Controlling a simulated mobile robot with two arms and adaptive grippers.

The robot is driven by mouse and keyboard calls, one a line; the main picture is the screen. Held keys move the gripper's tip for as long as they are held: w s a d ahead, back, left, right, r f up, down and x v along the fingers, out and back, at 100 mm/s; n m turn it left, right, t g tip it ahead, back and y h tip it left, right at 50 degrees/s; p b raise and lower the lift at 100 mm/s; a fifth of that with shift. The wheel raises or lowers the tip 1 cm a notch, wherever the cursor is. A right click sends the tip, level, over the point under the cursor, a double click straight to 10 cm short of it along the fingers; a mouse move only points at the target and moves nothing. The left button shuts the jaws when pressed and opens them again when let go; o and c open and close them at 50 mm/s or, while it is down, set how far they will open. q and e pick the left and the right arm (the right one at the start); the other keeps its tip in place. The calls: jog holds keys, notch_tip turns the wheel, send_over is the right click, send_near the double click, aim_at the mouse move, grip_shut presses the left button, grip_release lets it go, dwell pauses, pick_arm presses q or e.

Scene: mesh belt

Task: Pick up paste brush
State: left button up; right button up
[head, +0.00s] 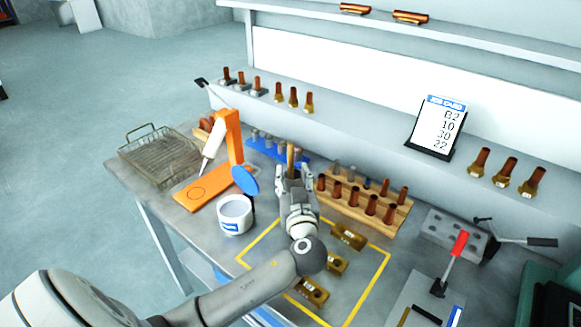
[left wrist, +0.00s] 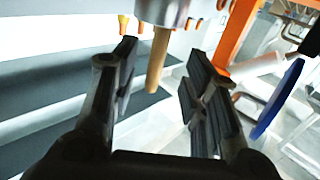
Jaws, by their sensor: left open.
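The paste brush shows as a wooden handle (head: 290,158) standing up at the back of the bench in the head view. My left gripper (head: 292,175) is open in front of it. In the left wrist view the handle (left wrist: 158,62) appears between the two spread fingers of the gripper (left wrist: 160,80), with gaps on both sides. The handle comes out of a grey metal cylinder (left wrist: 166,12) at the top of that view. The bristle end is hidden. My right gripper is not in view.
A white pot (head: 235,215) with a raised blue lid (head: 245,180) is left of the gripper. An orange stand (head: 228,140) and wire basket (head: 160,158) are farther left. A wooden rack (head: 345,212) of copper pieces is close on the right. Brass blocks (head: 348,236) lie in front.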

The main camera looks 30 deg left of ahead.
aim_at(291, 163)
pick_arm(q)
jog(key=shift+w+a, duration=0.45)
jog(key=shift+w, duration=0.1)
jog(key=shift+w+a+r+p, duration=0.2)
jog(key=shift+w+p, duration=0.05)
jog(key=shift+p, duration=0.15)
jog(key=p+x, duration=0.1)
jog(key=x, duration=0.2)
jog(key=shift+w+p, duration=0.15)
jog(key=shift+p, duration=0.2)
jog(key=shift+w+a+f, duration=0.1)
jog(key=shift+w+a, duration=0.3)
jog(key=shift+c, duration=0.2)
grip_shut()
